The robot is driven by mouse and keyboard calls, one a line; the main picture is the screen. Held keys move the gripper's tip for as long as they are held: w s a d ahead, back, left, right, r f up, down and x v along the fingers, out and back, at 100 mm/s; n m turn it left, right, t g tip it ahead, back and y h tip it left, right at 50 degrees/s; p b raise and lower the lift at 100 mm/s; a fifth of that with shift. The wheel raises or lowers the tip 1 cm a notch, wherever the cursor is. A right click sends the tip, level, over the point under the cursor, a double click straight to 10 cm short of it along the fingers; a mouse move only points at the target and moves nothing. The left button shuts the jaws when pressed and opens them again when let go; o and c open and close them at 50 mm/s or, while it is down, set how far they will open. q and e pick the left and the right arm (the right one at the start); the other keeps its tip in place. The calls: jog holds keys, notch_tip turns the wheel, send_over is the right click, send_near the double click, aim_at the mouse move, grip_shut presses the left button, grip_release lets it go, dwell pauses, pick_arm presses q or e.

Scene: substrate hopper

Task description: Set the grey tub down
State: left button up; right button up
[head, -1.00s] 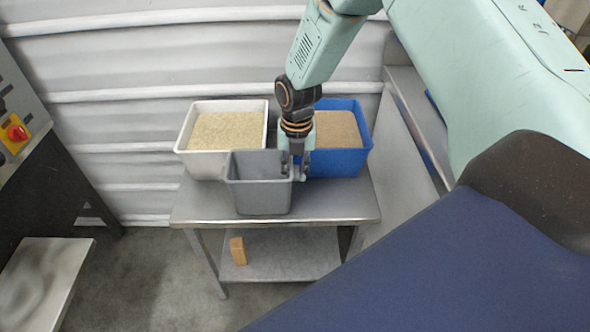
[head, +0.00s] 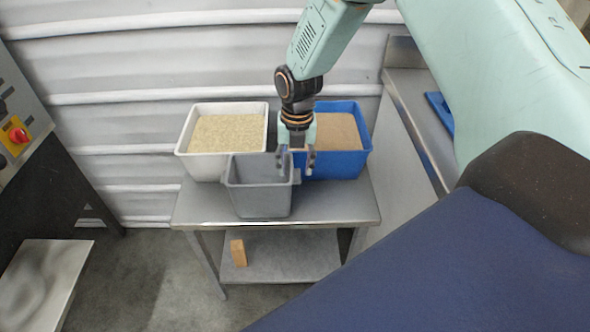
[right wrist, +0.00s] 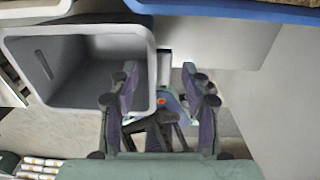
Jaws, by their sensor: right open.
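The grey tub (head: 260,196) stands upright on the metal table (head: 340,205), near its front edge. It looks empty in the right wrist view (right wrist: 85,72). My right gripper (head: 296,170) is open, at the tub's right rim. In the right wrist view its two fingers (right wrist: 163,95) are spread apart, the left one overlapping the tub's right wall and the right one outside it. Whether a finger touches the rim cannot be told. My left gripper is not in view.
Behind the tub stand a white bin (head: 188,140) of pale grains and a blue bin (head: 362,150) of brown material. A small tan block (head: 238,252) stands on the lower shelf (head: 290,262). A control panel (head: 18,120) is at the left. The table's front right is clear.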

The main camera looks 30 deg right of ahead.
notch_tip(320, 180, up, 9)
jog(key=p, duration=0.2)
jog(key=shift+s+r, duration=0.15)
jog(key=shift+r, duration=0.05)
jog(key=shift+d, duration=0.1)
